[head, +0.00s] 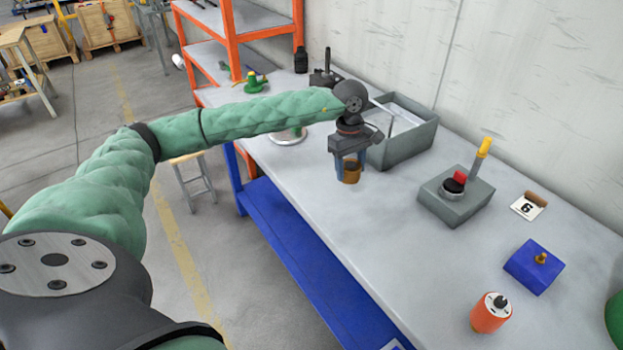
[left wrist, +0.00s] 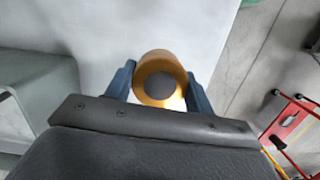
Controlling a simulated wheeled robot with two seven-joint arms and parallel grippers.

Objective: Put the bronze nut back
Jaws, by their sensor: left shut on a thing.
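The bronze nut (head: 350,174) is a short orange-brown cylinder held between the blue fingers of my left gripper (head: 349,166), over the workbench beside the grey bin. In the left wrist view the nut (left wrist: 158,68) sits between the two fingers (left wrist: 160,92), seen end-on, with a dark round centre. I cannot tell whether its lower end touches the bench. A blue block (head: 533,267) with a small brass stud stands at the bench's right. My right gripper is not in view.
The grey bin (head: 405,140) is right behind the gripper. A grey box (head: 455,197) with a red-and-black knob and yellow handle, a "6" card (head: 526,208) and an orange cylinder (head: 491,313) are to the right. A silver disc (head: 288,138) lies behind the forearm. The bench (head: 350,230) front-middle is clear.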

